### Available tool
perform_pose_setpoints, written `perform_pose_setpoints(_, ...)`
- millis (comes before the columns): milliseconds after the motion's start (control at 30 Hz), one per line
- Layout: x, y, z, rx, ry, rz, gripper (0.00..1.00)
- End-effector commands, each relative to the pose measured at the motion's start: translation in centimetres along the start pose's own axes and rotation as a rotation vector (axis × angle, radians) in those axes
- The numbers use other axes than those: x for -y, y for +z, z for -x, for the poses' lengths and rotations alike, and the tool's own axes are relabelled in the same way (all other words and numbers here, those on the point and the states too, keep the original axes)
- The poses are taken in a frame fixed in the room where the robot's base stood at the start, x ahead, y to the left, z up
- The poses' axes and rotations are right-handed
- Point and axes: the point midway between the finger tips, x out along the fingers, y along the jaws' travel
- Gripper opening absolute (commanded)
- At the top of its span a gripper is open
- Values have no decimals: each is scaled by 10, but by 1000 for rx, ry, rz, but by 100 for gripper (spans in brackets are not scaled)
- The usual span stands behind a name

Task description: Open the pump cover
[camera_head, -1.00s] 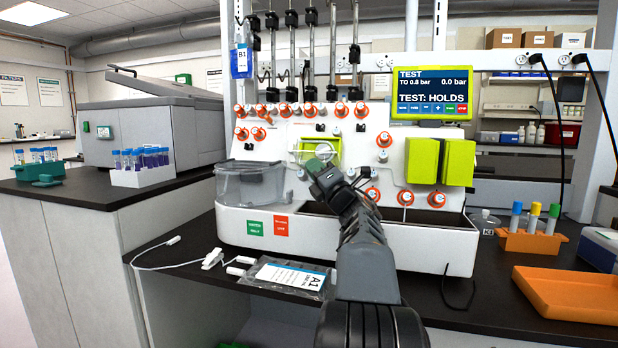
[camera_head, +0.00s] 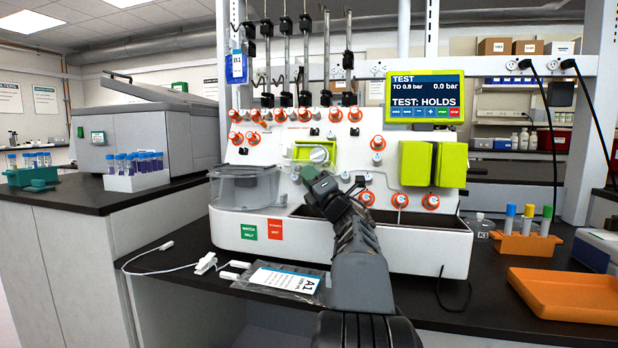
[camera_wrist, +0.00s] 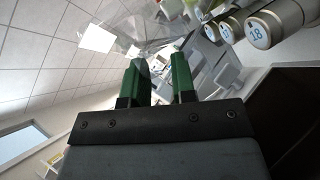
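The processing machine (camera_head: 235,225) stands on the dark bench. A small yellow-green unit (camera_head: 303,154) with a round pale knob (camera_head: 319,155) sits mid-panel and looks like the pump. Its clear cover is hard to make out, so I cannot tell its position. My gripper (camera_head: 309,176) is just below this unit, in front of the panel; its fingertips are small and dark there. In the wrist view my gripper (camera_wrist: 163,77) shows two green fingers apart with nothing between them. A clear, sheet-like part (camera_wrist: 140,38) shows beyond the fingertips.
A clear basin (camera_head: 246,188) is left of my gripper. Two yellow-green blocks (camera_head: 417,163) and several orange-ringed knobs (camera_head: 367,199) are right and below. Numbered round caps (camera_wrist: 258,33) are close at the wrist view's upper right. A labelled bag (camera_head: 287,280) lies in front.

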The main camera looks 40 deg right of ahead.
Motion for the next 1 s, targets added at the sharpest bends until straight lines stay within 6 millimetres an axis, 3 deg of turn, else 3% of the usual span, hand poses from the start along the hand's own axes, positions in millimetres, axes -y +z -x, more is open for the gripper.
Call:
perform_pose_setpoints(133, 0, 0, 0, 2, -1, -2, 34)
perform_pose_setpoints(467, -3, 0, 5, -1, 5, 3, 34)
perform_pose_setpoints(567, -3, 1, 17, 1, 3, 3, 34)
perform_pose_setpoints(1000, -2, 2, 104, 4, -1, 3, 34)
